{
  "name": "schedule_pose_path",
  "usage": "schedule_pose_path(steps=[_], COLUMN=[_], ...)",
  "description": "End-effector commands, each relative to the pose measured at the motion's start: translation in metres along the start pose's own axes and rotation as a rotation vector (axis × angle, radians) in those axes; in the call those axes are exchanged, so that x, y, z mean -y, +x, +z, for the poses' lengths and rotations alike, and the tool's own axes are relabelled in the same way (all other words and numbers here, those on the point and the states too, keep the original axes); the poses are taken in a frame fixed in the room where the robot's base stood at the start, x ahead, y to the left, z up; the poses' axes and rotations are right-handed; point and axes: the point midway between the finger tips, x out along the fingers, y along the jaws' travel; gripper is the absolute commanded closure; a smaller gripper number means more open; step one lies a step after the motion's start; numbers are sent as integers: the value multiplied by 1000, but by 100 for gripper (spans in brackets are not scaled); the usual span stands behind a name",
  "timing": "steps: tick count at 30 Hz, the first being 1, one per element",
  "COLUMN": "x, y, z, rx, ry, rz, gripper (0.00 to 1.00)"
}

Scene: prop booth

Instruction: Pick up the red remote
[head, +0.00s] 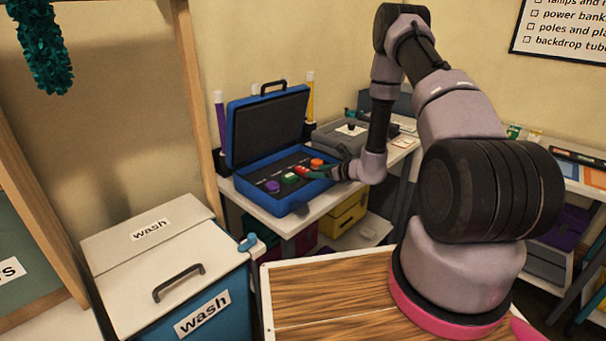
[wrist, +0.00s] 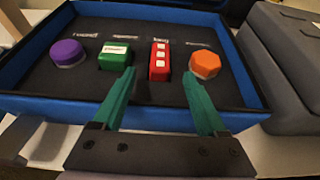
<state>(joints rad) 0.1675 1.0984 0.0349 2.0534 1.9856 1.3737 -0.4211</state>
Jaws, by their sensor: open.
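The red remote (wrist: 159,61) is a narrow red block with several white buttons. It lies in the dark foam of the open blue case (head: 275,204), between a green block (wrist: 114,55) and an orange hexagonal piece (wrist: 205,64). My gripper (wrist: 160,88) is open, with green fingers. In the wrist view the remote shows between and beyond the fingertips, and no contact is visible. In the head view my gripper (head: 316,172) reaches over the case's right side, and the red remote (head: 301,171) shows just by its tips.
A purple round piece (wrist: 67,53) sits at the left in the foam. The case's raised lid (head: 268,128) stands behind. A closed grey case (wrist: 285,68) stands close on the right. A wash bin (head: 150,245) is at the lower left in the head view.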

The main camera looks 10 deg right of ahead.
Motion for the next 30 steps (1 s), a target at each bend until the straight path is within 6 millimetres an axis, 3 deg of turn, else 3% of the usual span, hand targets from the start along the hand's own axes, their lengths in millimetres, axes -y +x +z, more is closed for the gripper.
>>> schedule_pose_path(steps=[9, 19, 20, 25, 30], x=[0, 0, 0, 0, 0], y=[45, 53, 53, 52, 52], z=[1, 1, 1, 1, 1], rx=[2, 1, 1, 1, 1], ry=[-1, 0, 0, 0, 0], rz=[2, 1, 0, 1, 0], gripper=[25, 25, 33, 98, 100])
